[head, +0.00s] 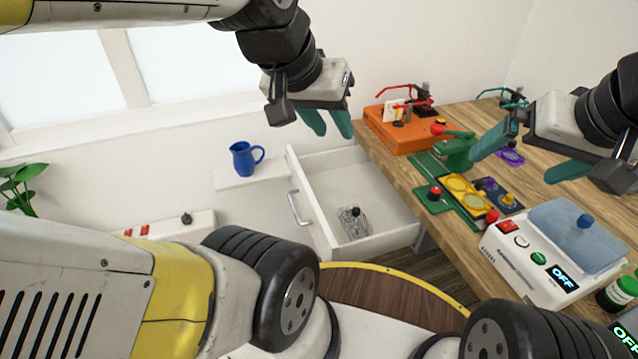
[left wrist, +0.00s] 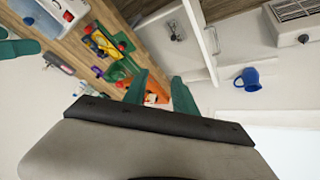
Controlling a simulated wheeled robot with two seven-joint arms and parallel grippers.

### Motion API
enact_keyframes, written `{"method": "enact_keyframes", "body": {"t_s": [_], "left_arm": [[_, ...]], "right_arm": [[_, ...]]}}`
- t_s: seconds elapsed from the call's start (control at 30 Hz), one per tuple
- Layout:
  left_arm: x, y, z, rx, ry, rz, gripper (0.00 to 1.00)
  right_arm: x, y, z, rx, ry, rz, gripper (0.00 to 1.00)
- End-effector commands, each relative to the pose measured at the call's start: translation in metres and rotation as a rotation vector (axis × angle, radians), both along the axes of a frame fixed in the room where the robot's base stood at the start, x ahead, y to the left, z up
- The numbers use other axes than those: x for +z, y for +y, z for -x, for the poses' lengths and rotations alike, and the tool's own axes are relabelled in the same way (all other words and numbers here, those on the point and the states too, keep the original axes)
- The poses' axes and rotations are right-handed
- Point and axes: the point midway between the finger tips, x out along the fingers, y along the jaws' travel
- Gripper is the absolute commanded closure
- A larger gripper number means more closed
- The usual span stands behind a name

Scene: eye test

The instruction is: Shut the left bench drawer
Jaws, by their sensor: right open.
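The left bench drawer (head: 372,197) is white and stands pulled out from under the wooden bench. Its front panel faces left and carries a metal bar handle (head: 294,208). A small clear bottle with a black cap (head: 352,222) is inside it. The drawer's handle also shows in the left wrist view (left wrist: 215,40). My left gripper (head: 328,122) is open and empty, above and behind the drawer, with its green fingers apart; they show in the left wrist view (left wrist: 160,92) too. My right gripper (head: 528,156) is open over the bench, touching nothing that I can make out.
On the bench (head: 392,178) stand an orange box (head: 398,131), green and yellow plates (head: 458,187), and a white device with an OFF display (head: 530,262). A blue jug (head: 243,158) stands on a white ledge left of the drawer. Space before the drawer's handle looks clear.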

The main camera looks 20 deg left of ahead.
Motion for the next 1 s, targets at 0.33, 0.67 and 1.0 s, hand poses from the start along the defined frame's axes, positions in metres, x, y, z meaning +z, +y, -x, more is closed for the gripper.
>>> {"method": "enact_keyframes", "body": {"t_s": [0.33, 0.67, 1.0], "left_arm": [[-0.016, 0.026, -0.064, 0.36, 0.19, 0.216, 1.0], [-0.096, 0.113, -0.164, 1.069, 0.467, 0.565, 1.0], [-0.239, 0.23, -0.203, 1.798, 0.666, 0.837, 1.0]], "right_arm": [[0.0, 0.0, 0.0, 0.0, 0.0, 0.0, 0.0], [0.0, 0.0, 0.0, 0.0, 0.0, 0.0, 0.0], [0.0, 0.0, 0.0, 0.0, 0.0, 0.0, 0.0]]}}
